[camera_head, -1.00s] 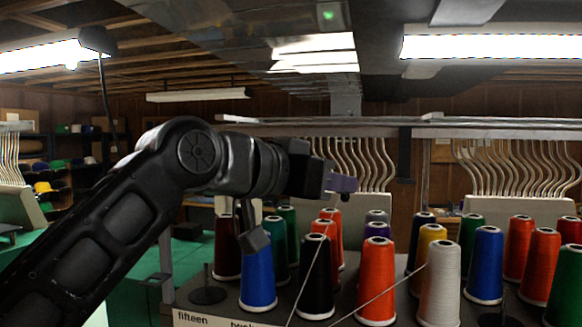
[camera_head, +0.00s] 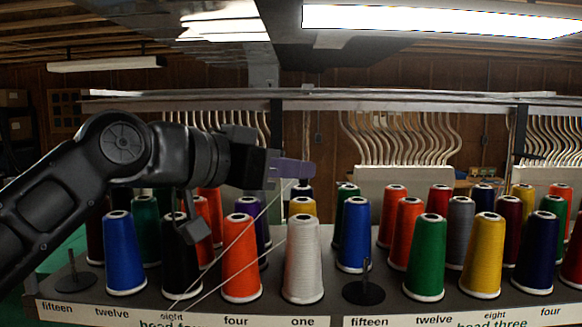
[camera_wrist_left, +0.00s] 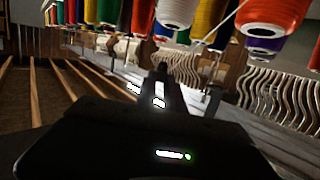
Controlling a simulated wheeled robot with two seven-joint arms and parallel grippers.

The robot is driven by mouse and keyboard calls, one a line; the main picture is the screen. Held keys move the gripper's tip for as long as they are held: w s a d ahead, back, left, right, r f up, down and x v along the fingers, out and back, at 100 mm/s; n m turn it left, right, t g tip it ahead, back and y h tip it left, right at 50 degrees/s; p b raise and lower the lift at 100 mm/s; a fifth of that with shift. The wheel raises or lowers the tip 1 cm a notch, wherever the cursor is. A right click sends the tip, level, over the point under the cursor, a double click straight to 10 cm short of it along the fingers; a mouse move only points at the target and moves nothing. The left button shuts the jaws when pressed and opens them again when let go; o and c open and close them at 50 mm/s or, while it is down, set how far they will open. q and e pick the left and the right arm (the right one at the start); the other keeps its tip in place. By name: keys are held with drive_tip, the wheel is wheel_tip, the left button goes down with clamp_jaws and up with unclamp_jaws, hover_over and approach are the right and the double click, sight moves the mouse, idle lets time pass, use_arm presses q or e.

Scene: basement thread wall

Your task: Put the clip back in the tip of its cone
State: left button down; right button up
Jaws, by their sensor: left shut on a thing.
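My left gripper (camera_head: 292,168) reaches in from the left, with purple-grey fingers shut above the cones. It is above and slightly left of the white cone (camera_head: 302,262); depth between them is hard to tell. The clip in its jaws is too small to make out. In the left wrist view, the dark fingers (camera_wrist_left: 161,84) are close together, with cones beyond them. A thin pale thread (camera_head: 236,243) slants down left from near the fingertips. A second thread slants from the white cone's side. Which cone belongs to the clip cannot be told. My right gripper is not in view.
An orange cone (camera_head: 240,262), a black cone and a blue cone (camera_head: 124,257) stand left of the white one on the labelled rack (camera_head: 325,308). An empty pin (camera_head: 364,284) stands to its right. More cones follow there. A metal rail (camera_head: 400,102) and curved tubes are behind.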

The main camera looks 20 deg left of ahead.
sight(293, 228)
use_arm(q)
drive_tip(key=shift+f+b, duration=1.7)
drive_tip(key=shift+f, duration=0.5)
drive_tip(key=shift+f+b, duration=0.65)
drive_tip(key=shift+f, duration=0.15)
drive_tip(key=shift+f+b, duration=0.15)
drive_tip(key=shift+b, duration=0.25)
drive_tip(key=c, duration=1.4)
unclamp_jaws()
drive_tip(key=shift+o, duration=0.2)
drive_tip(key=b+v, duration=0.1)
drive_tip(key=v, duration=0.6)
drive_tip(key=shift+s+a+b, duration=0.15)
drive_tip(key=shift+s+b, duration=0.2)
drive_tip(key=shift+b, duration=0.05)
